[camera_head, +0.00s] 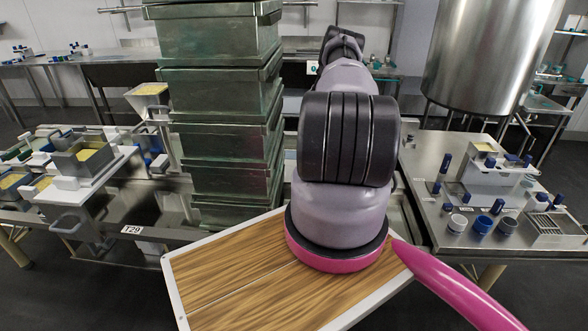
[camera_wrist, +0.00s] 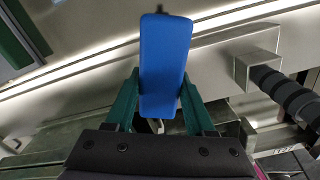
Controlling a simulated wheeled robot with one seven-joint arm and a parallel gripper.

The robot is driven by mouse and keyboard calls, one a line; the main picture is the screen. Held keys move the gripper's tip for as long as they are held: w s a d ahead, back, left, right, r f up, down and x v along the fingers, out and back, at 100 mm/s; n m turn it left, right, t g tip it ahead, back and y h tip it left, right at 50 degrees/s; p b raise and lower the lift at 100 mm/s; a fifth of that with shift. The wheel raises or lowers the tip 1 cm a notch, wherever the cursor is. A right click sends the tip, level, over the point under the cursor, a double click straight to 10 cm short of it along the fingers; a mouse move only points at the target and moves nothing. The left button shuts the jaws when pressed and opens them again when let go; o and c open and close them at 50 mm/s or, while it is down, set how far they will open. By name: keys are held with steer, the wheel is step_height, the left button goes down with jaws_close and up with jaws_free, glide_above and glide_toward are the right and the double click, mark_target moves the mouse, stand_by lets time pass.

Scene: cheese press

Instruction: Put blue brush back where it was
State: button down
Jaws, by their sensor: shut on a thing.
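The blue brush (camera_wrist: 165,50) shows in the wrist view as a long blue block standing along the picture's middle. My gripper (camera_wrist: 160,88) has its two green fingers on either side of the block's lower part and is shut on it. Below the block, between the fingers, a small pale part shows; I cannot tell what it is. A metal surface lies behind the brush, and I cannot tell whether they touch. In the head view my arm hides both gripper and brush.
In the wrist view a black ribbed cylinder (camera_wrist: 285,92) on a metal block is to the right. In the head view stacked metal boxes (camera_head: 222,150) stand left of my arm. A right-hand steel table (camera_head: 432,172) carries blue-handled items. A tray of cheese moulds (camera_head: 93,187) is left.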

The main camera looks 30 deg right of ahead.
steer(key=a, duration=0.3)
steer(key=a+f, duration=0.1)
steer(key=a, duration=0.3)
steer(key=a+f, duration=0.1)
steer(key=a, duration=0.2)
steer(key=shift+s+a+f, duration=0.15)
steer(key=shift+s, duration=0.1)
step_height(320, 180, down, 4)
steer(key=shift+a+f, duration=0.2)
steer(key=shift+f, duration=0.15)
steer(key=shift+f, duration=0.15)
steer(key=shift+c, duration=1.3)
jaws_free()
